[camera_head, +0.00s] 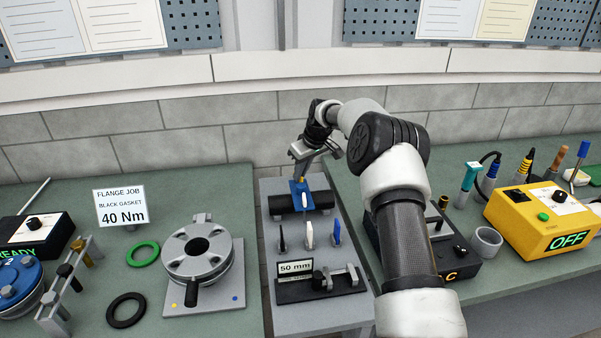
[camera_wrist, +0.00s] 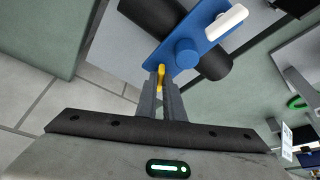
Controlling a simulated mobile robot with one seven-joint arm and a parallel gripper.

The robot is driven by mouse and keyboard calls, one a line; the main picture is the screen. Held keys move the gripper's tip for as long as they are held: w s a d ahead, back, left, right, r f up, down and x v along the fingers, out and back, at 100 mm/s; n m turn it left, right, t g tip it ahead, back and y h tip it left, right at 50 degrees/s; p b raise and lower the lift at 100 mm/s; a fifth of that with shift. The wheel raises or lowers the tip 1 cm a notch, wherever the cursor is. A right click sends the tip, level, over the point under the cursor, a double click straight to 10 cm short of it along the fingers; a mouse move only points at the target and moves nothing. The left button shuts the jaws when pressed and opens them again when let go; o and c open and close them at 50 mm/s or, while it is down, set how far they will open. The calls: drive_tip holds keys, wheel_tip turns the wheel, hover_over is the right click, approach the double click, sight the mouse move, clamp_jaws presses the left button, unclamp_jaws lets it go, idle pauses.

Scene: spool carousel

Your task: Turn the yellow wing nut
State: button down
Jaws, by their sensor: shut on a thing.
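The yellow wing nut (camera_wrist: 161,73) sits at the near edge of a blue clamp body (camera_wrist: 207,33) and is mostly hidden between my fingertips. My gripper (camera_wrist: 161,87) is shut on it. The clamp body has a round blue knob (camera_wrist: 187,52) and a white bar (camera_wrist: 226,26), and lies across a black cylinder (camera_wrist: 150,14). In the head view my gripper (camera_head: 300,172) reaches down to the blue clamp (camera_head: 300,194) from above. Only a speck of yellow shows there.
In front of the clamp stand small white- and blue-topped upright pieces (camera_head: 309,234) and a black fixture (camera_head: 321,287) with a "50 mm" sign. A flange (camera_head: 198,254) is at left. A yellow box (camera_head: 540,217) reading OFF is at right. My arm covers the middle right.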

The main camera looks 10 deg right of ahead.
drive_tip(key=shift+m, duration=0.3)
drive_tip(key=shift+s+a+f+m+h+b, duration=0.15)
drive_tip(key=shift+m+h+b, duration=0.35)
drive_tip(key=shift+m+b, duration=0.35)
drive_tip(key=shift+a+m+h+b, duration=0.15)
drive_tip(key=shift+m+h+b, duration=0.4)
drive_tip(key=shift+m, duration=1.3)
drive_tip(key=c, duration=1.9)
unclamp_jaws()
drive_tip(key=shift+o, duration=0.2)
drive_tip(key=v, duration=1.7)
drive_tip(key=shift+s+a, duration=0.25)
drive_tip(key=shift+s, duration=0.15)
drive_tip(key=shift+r, duration=0.25)
